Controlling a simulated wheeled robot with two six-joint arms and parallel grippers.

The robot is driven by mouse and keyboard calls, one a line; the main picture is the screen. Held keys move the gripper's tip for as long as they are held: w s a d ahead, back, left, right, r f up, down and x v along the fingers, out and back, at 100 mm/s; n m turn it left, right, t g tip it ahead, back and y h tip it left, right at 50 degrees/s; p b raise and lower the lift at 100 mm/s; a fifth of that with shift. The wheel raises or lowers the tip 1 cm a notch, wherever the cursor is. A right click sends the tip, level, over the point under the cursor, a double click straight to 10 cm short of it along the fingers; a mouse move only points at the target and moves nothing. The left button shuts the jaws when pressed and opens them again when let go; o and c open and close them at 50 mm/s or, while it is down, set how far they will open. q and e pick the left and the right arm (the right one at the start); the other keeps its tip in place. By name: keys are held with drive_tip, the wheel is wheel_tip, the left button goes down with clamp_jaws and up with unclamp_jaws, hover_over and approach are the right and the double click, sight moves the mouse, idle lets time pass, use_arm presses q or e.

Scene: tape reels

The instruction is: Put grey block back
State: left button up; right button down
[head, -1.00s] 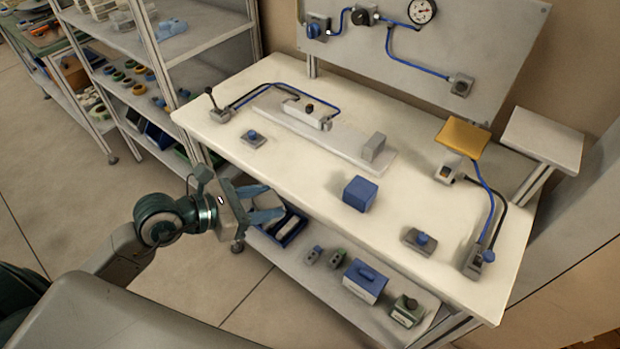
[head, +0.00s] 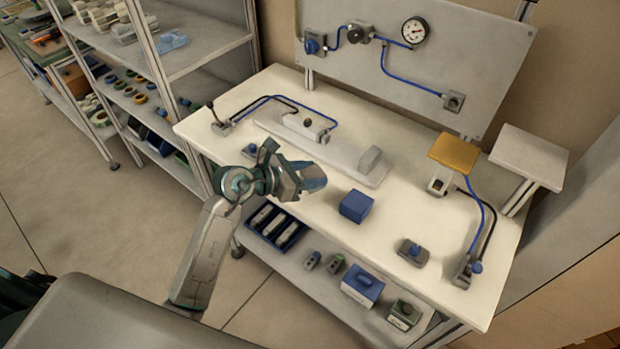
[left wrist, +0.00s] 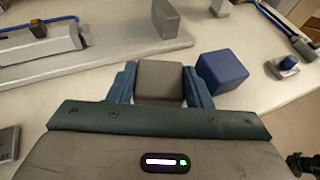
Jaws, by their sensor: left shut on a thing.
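My left gripper (head: 313,178) is over the front left part of the white table, pointing right. In the left wrist view its two blue fingers (left wrist: 158,84) are shut on a grey block (left wrist: 159,78), one finger on each side. In the head view the held block is hardly seen behind the fingers. A second grey block (head: 370,159) stands upright on the right part of a pale flat plate; it also shows in the left wrist view (left wrist: 166,18).
A blue block (head: 356,206) stands on the table (head: 335,240) just right of my left gripper. The pale plate (head: 345,165) carries a fixture with cables (head: 308,126). Blue-knobbed boxes (head: 412,251) stand to the right. A shelf rack (head: 195,60) is at the left.

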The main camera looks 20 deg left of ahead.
use_arm(q)
wheel_tip(320, 180, down, 3)
drive_tip(key=shift+s+f+p, duration=0.1)
drive_tip(key=shift+p, duration=0.55)
drive_tip(key=shift+f, duration=0.1)
drive_tip(key=shift+f, duration=0.1)
drive_tip(key=o, duration=1.1)
